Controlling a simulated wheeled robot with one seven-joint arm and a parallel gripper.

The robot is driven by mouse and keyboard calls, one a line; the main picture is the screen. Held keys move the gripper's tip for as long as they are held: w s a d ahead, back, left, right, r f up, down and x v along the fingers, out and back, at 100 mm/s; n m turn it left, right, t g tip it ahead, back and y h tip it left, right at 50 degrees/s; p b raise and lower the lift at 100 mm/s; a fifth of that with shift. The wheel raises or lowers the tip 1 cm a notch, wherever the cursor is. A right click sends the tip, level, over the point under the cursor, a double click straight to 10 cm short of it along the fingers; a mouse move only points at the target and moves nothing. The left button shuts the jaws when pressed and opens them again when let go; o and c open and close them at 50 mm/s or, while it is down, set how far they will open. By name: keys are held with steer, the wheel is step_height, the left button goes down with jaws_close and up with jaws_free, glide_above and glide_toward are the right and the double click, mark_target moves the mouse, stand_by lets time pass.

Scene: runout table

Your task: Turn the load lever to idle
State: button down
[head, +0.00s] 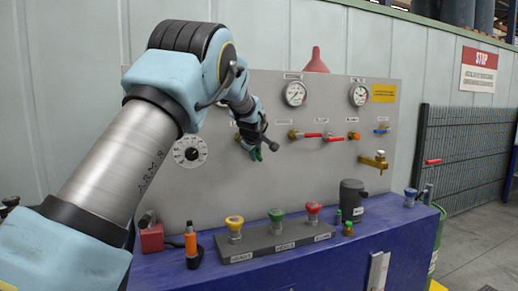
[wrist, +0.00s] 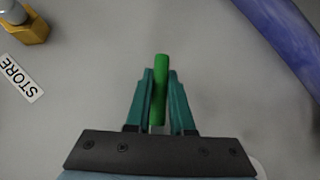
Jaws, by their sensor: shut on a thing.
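My gripper (head: 258,152) is at the grey upright panel (head: 225,185), left of its middle. In the wrist view my gripper (wrist: 161,78) has its teal fingers shut on a green handle (wrist: 162,61), whose rounded end sticks out past the fingertips. I see no label for this handle, so I cannot read whether it is the load lever. Its base and pivot are hidden by my gripper and arm. No idle mark can be read.
Gauges (head: 295,93) sit above. Yellow, green and red knobs (head: 276,215) stand on the blue bench (head: 300,270) below. A STORE label (wrist: 23,78) lies left in the wrist view.

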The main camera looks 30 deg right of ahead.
steer(key=shift+w+a+f+m+t+y+p, duration=0.1)
steer(key=shift+a+f+m+y+p, duration=0.15)
steer(key=shift+a+m+y, duration=0.6)
steer(key=shift+w+a+f+m+t+y+p, duration=0.15)
steer(key=shift+a+y, duration=0.45)
steer(key=shift+y, duration=0.6)
steer(key=shift+w+a+f+m+t+y+p, duration=0.1)
steer(key=shift+a+f+m+y+p, duration=0.2)
steer(key=shift+a+m+y, duration=0.6)
steer(key=shift+n+y, duration=0.25)
steer(key=shift+n, duration=0.05)
steer(key=c, duration=0.8)
jaws_free()
steer(key=shift+s+d, duration=0.1)
steer(key=shift+s, duration=0.05)
steer(key=b+v, duration=0.3)
steer(key=v, duration=0.7)
steer(key=shift+s+r+b, duration=0.15)
steer(key=shift+r+b, duration=0.1)
steer(key=shift+b, duration=0.15)
steer(key=shift+s, duration=0.1)
